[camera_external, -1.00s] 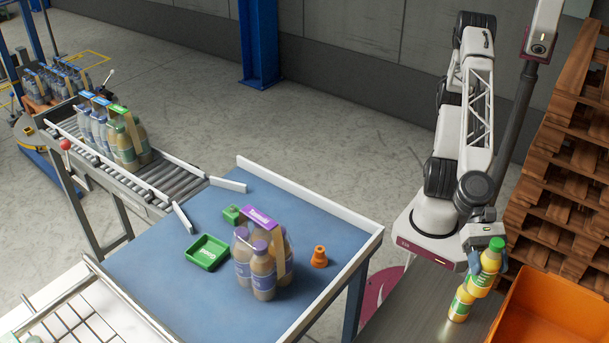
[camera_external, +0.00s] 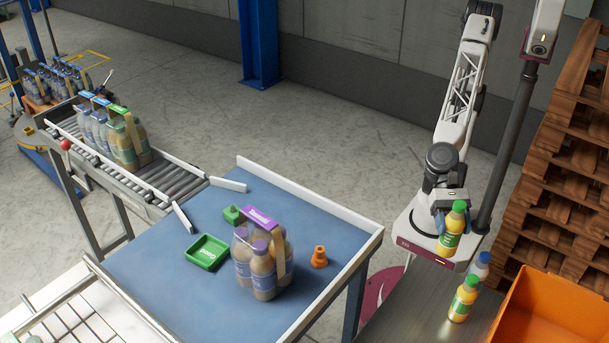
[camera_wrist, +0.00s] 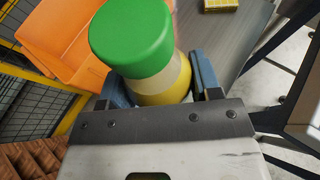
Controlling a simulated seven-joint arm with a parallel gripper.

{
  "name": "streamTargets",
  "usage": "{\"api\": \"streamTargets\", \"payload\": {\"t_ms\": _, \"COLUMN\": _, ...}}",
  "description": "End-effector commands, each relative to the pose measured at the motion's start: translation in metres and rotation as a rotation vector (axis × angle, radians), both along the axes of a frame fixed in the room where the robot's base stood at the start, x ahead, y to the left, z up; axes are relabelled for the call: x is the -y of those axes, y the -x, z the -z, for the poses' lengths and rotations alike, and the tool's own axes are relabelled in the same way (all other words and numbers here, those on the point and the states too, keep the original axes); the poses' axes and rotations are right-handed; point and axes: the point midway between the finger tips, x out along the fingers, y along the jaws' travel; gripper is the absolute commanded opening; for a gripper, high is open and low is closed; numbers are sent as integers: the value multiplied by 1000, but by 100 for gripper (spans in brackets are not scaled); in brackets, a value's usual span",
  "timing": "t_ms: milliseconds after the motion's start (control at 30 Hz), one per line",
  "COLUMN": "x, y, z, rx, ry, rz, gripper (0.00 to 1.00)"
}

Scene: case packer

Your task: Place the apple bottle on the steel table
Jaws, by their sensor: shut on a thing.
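My gripper (camera_external: 453,228) is shut on a green-capped bottle of yellow juice (camera_external: 452,232) and holds it upright in the air, left of the two bottles on the steel table. In the wrist view the held bottle (camera_wrist: 160,80) stands between the blue fingers, its green cap towards the camera. Its label cannot be read. The steel table (camera_external: 410,310) is at the lower right.
An orange crate (camera_external: 545,315) is at the right, beside the steel table. The blue table (camera_external: 150,265) holds a bottle pack with a purple handle (camera_external: 262,262), a green tray (camera_external: 207,252) and an orange piece (camera_external: 319,257). Wooden pallets (camera_external: 565,190) are stacked behind the crate.

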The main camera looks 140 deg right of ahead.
Motion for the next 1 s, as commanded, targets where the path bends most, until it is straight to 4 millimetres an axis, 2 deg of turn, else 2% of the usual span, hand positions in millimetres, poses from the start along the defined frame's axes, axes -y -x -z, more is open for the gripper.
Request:
{"api": "streamTargets", "payload": {"t_ms": 500, "x": 3, "y": 3, "z": 27, "rx": -1, "ry": -1, "rz": 0, "gripper": 26}}
{"api": "streamTargets", "payload": {"t_ms": 733, "x": 3, "y": 3, "z": 56, "rx": -1, "ry": 0, "rz": 0, "gripper": 26}}
{"api": "streamTargets", "payload": {"t_ms": 1000, "x": 3, "y": 3, "z": 102, "rx": -1, "ry": -1, "rz": 1, "gripper": 26}}
